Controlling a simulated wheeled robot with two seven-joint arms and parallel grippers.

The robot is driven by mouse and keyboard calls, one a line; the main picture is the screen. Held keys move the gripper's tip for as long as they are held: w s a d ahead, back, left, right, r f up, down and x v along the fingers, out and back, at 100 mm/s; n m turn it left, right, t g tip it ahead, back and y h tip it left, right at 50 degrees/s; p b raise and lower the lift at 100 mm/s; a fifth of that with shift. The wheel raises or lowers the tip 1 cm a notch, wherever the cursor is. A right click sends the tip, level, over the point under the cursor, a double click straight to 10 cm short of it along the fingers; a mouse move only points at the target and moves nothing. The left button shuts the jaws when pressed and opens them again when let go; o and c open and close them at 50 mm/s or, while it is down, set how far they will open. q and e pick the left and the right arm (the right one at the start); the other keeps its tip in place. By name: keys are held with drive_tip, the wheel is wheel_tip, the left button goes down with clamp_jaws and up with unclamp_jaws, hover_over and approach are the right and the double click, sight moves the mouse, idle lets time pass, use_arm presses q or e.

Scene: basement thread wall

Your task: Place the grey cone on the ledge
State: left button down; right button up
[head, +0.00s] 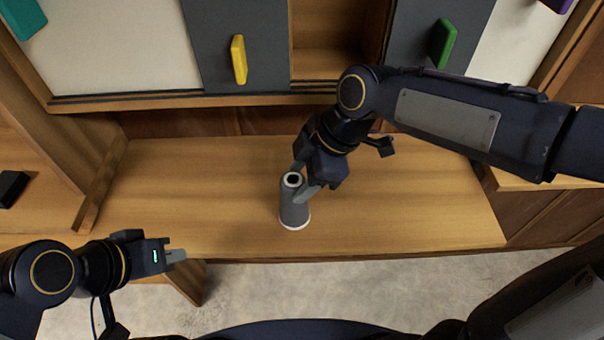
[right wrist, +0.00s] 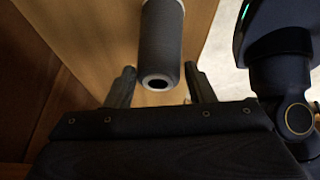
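The grey cone (head: 294,212), a tapered thread spool with white rims and a dark hole in its top, stands upright on a wooden surface (head: 400,212). My right gripper (head: 304,180) is at the upper part of the cone. In the right wrist view the cone (right wrist: 161,45) lies between the two spread fingers of the right gripper (right wrist: 160,85), with a small gap visible on each side. My left gripper (head: 178,255) is empty near the front left edge, its finger opening unclear. I cannot tell which wooden surface is the ledge.
A cabinet with grey and white sliding panels stands behind, with a yellow handle (head: 239,60), a green handle (head: 443,43) and an open compartment (head: 325,62). A wooden side post (head: 98,185) bounds the left. The wooden surface is clear around the cone. A black block (head: 12,188) lies far left.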

drive_tip(key=shift+o, duration=1.2)
drive_tip(key=shift+r, duration=0.15)
drive_tip(key=p+v, duration=0.1)
drive_tip(key=v, duration=1.1)
drive_tip(key=s+d+f+m+t+h, duration=0.1)
drive_tip(key=s+d+f+m+t, duration=0.4)
drive_tip(key=s+d+f+m, duration=0.7)
drive_tip(key=d+f+m, duration=0.1)
drive_tip(key=d+m, duration=0.1)
drive_tip(key=m, duration=0.7)
drive_tip(key=shift+s+d+f, duration=0.2)
drive_tip(key=shift+s+f, duration=0.05)
drive_tip(key=shift+f, duration=0.05)
